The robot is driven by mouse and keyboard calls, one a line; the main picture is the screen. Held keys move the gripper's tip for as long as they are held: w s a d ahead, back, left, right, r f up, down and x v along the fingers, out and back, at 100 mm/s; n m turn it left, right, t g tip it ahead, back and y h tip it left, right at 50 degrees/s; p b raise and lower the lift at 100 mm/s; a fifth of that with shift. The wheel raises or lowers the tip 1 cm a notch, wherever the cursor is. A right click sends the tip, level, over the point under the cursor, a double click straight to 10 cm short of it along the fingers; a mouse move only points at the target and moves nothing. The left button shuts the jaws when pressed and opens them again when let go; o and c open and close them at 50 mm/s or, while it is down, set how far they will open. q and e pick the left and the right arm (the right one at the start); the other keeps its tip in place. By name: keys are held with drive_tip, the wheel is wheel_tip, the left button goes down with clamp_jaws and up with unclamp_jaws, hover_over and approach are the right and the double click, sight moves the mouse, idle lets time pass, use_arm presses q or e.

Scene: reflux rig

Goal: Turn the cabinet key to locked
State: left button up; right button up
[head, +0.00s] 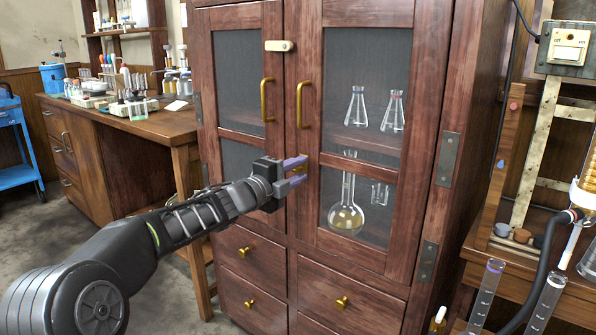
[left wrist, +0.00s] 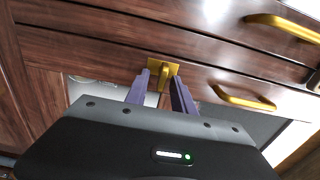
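The wooden cabinet (head: 300,220) has two glass doors, both shut. A brass key (left wrist: 164,77) stands out from a square brass lock plate (left wrist: 173,69) on the door frame. My left gripper (head: 297,171) is at the lock, with its two purple fingers on either side of the key. In the left wrist view the gripper (left wrist: 160,84) is open, and small gaps show between the fingers and the key. In the head view the fingers mostly hide the key, so its turn angle is hard to tell there. My right gripper is out of view.
Brass door handles (head: 301,104) stand out above the lock, and drawers with brass knobs (head: 342,302) are below it. Flasks (head: 346,216) stand behind the glass. A wooden bench (head: 150,122) with glassware is at left, and a rig with tubes (head: 486,295) is at right.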

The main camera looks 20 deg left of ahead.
use_arm(q)
drive_tip(key=v, duration=0.7)
drive_tip(key=shift+s+p, duration=0.35)
drive_tip(key=shift+p, duration=0.05)
drive_tip(key=shift+a, duration=0.1)
